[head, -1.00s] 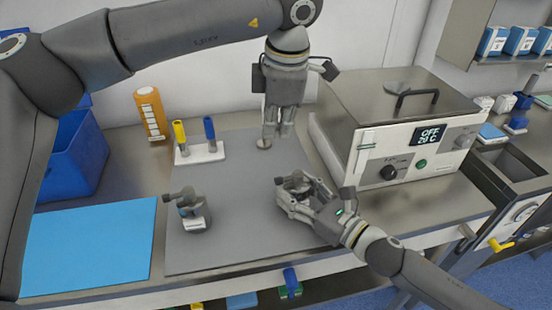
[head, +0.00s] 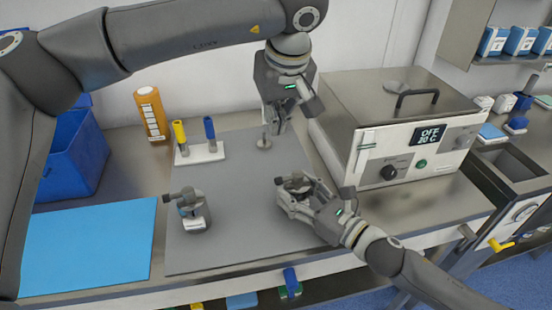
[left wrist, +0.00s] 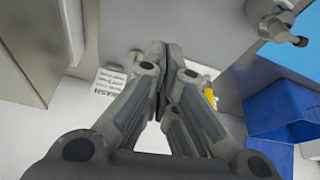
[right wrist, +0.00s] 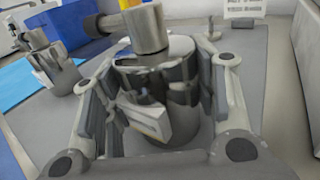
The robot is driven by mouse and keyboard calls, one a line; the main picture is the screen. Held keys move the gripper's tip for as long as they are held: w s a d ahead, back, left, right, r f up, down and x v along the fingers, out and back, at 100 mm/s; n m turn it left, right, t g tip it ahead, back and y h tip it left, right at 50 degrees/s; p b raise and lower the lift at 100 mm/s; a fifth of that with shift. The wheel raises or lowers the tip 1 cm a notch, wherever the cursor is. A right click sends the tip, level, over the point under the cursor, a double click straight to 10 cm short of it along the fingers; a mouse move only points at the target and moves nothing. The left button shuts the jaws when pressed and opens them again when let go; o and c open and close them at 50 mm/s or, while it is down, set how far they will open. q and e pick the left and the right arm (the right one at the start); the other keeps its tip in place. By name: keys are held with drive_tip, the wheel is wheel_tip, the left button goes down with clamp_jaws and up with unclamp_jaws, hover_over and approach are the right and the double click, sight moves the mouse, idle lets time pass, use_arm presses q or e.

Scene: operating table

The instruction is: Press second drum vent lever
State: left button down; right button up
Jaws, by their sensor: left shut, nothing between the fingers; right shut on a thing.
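One metal drum (right wrist: 180,90) with a thick grey lever (right wrist: 146,28) across its top sits between the fingers of my right gripper (head: 290,190), which is shut on it. In the head view this drum (head: 297,183) is largely hidden by the gripper. Another similar drum (head: 194,214) with a lever stands upright and free on the left part of the grey mat (head: 240,235). It also shows in the right wrist view (right wrist: 52,66). My left gripper (head: 274,130) is shut and empty above the back of the mat, apart from both drums.
A small disc-based post (head: 264,143) stands just below my left gripper. A white rack (head: 200,153) with yellow and blue handles and an orange bottle (head: 151,114) stand at back left. A boxy heated bath (head: 390,130) is at right. The mat between the drums is clear.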

sight(288, 181)
idle(0.3)
use_arm(q)
wheel_tip(288, 181, down, 10)
drive_tip(key=shift+s, duration=0.2)
idle(0.6)
drive_tip(key=shift+d, duration=0.1)
drive_tip(key=shift+s+f+n, duration=0.1)
drive_tip(key=shift+s+n, duration=0.05)
drive_tip(key=shift+n, duration=0.65)
drive_tip(key=shift+s+n+y, duration=0.1)
drive_tip(key=shift+n+y, duration=0.2)
